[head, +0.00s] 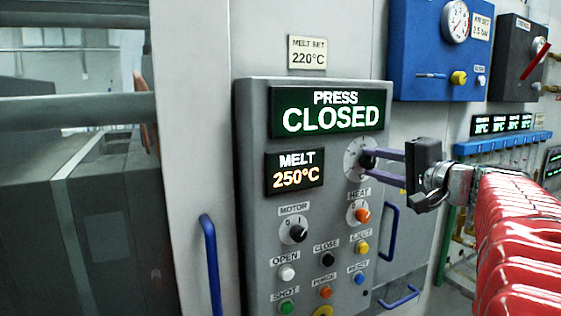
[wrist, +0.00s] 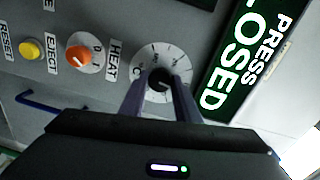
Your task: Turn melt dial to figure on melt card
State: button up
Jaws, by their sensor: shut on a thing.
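The melt dial (head: 354,160) is a pale round scale with a dark knob on the grey control panel, right of the melt display. In the wrist view the dial's scale (wrist: 145,77) shows around its dark knob (wrist: 160,80). My gripper (head: 371,160) is shut on that knob, one finger on each side; the fingers (wrist: 160,92) hide part of the scale. The melt card (head: 307,52) above the panel reads "MELT SET 220°C". The melt display (head: 295,171) reads 250°C.
The green display (head: 326,111) reads "PRESS CLOSED". The motor knob (head: 297,232), orange heat knob (head: 360,213) and several push buttons sit below the dial. Blue handles (head: 392,232) stick out beside the panel. A blue box (head: 440,60) hangs at the upper right.

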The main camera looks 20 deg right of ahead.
jog(key=shift+a+f+n, duration=0.15)
jog(key=shift+f+n, duration=0.1)
jog(key=shift+n, duration=0.35)
jog(key=o, duration=1)
jog(key=shift+r, duration=0.1)
jog(key=shift+o, duration=0.2)
jog(key=s, duration=1.3)
jog(key=shift+s+d+r, duration=0.25)
jog(key=shift+s+r, duration=0.1)
jog(key=shift+r, duration=0.05)
